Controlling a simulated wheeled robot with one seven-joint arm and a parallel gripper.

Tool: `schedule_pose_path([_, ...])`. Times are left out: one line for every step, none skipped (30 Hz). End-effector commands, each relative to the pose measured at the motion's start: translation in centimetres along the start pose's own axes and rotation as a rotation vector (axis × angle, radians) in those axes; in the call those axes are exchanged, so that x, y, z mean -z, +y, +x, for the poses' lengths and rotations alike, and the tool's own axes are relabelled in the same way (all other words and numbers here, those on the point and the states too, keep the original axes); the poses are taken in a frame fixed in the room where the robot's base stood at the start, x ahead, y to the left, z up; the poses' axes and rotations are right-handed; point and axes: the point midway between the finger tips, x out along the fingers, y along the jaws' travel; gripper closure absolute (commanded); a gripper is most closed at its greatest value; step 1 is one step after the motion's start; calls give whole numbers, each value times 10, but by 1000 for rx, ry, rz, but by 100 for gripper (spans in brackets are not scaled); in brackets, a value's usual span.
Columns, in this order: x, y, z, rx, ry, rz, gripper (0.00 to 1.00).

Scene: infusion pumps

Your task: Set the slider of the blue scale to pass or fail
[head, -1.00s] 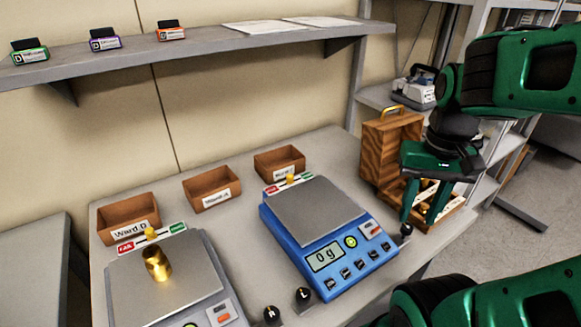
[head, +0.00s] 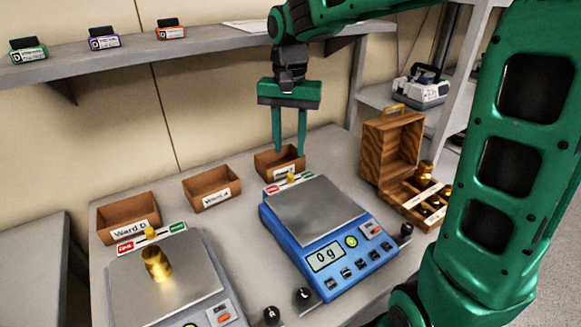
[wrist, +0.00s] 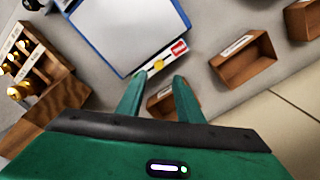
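The blue scale (head: 325,258) stands on the table with an empty grey pan, and its display reads 0 g. At its back edge is a strip with a red end on the left and a green end on the right. Its yellow slider knob (head: 291,178) sits near the middle of the strip; the knob also shows in the wrist view (wrist: 159,64). My gripper (head: 289,152) points down above and behind the strip. In the wrist view its open, empty fingers (wrist: 160,78) appear just short of the knob, not touching it.
A second scale (head: 170,286) with a brass weight (head: 156,264) stands on the left. Several brown ward bins line the back, one (head: 279,163) right behind the blue scale. An open wooden weight case (head: 390,150) stands on the right. A shelf (head: 200,45) runs above.

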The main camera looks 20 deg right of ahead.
Motion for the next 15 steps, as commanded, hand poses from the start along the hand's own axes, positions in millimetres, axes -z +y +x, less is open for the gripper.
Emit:
schedule_pose_path([0,1,10,-3,-4,1,67])
schedule_pose_path([0,1,16,-2,-4,1,67])
schedule_pose_path([0,2,24,-3,-4,1,67])
schedule_pose_path([0,2,29,-2,-4,1,67])
schedule_pose_path([0,2,34,-3,-4,2,67])
schedule_pose_path([0,2,40,-2,-3,2,67])
schedule_pose_path([0,2,45,-3,-3,2,67])
schedule_pose_path([0,2,49,-2,-2,2,67])
schedule_pose_path([0,2,55,-3,-3,2,67])
schedule_pose_path([0,2,58,-3,-3,2,67])
schedule_pose_path([0,2,62,-2,-2,2,67])
schedule_pose_path([0,2,65,-2,-2,2,67])
schedule_pose_path([0,2,67,-1,-2,2,67])
schedule_pose_path([0,2,69,-1,-1,2,67])
schedule_pose_path([0,2,71,-1,0,2,67])
